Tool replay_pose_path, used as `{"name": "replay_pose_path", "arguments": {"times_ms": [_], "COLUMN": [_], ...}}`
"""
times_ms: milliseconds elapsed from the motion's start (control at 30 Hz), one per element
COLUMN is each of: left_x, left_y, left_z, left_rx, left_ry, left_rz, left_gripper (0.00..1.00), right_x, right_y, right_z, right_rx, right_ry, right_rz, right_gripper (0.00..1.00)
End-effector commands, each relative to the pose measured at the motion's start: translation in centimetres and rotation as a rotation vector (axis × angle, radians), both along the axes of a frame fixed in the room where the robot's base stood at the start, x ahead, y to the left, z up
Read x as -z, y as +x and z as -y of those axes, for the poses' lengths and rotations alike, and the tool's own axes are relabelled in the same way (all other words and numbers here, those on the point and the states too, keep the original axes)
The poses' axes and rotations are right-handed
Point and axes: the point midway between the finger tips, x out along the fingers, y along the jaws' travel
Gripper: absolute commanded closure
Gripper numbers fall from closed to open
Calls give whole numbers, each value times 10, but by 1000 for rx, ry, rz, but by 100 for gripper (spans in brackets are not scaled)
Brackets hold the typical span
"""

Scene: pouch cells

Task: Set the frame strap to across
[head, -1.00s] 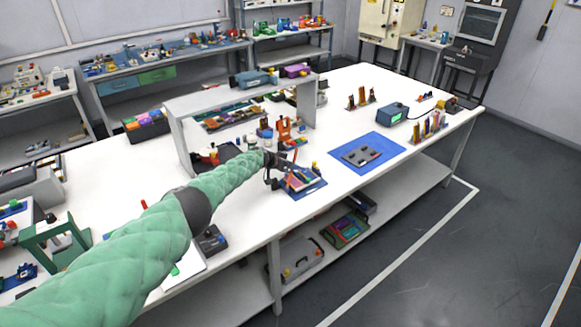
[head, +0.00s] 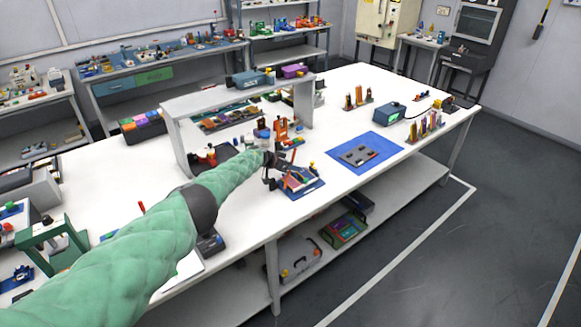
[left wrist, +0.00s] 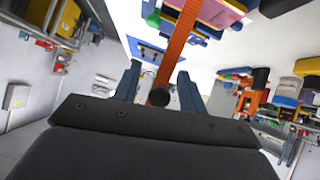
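A small blue frame (head: 303,190) with coloured pieces on it sits at the front edge of the white table in the head view. An orange-red strip, seemingly the frame strap (left wrist: 178,40), runs lengthwise up the left wrist view. A dark round knob (left wrist: 158,97) shows at its near end. My left gripper (head: 272,172) is just left of the frame. In the left wrist view its two blue-grey fingers (left wrist: 158,82) stand apart on either side of the strap, with gaps visible. The strap's angle on the frame is too small to tell in the head view. My right gripper is out of view.
A blue mat (head: 365,152) with a grey part lies right of the frame. A grey riser shelf (head: 178,140) stands behind the arm. An orange stand (head: 282,130) is close behind the gripper. A teal box (head: 389,112) stands farther right. Bare table lies between mat and frame.

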Motion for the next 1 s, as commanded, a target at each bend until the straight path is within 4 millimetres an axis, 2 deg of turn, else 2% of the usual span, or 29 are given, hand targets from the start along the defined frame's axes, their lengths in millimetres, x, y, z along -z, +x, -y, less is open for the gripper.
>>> {"name": "replay_pose_path", "arguments": {"times_ms": [333,633,1000], "left_x": [-6,-18,-35], "left_y": [-1,-12,-25], "left_z": [-6,-20,-44], "left_rx": [0,2,0], "left_ry": [1,0,1], "left_rz": [2,1,2], "left_gripper": [58,58,58], "right_x": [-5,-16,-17], "right_y": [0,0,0], "right_z": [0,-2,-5], "right_rx": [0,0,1], "right_ry": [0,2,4], "right_rz": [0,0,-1], "right_gripper": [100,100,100]}}
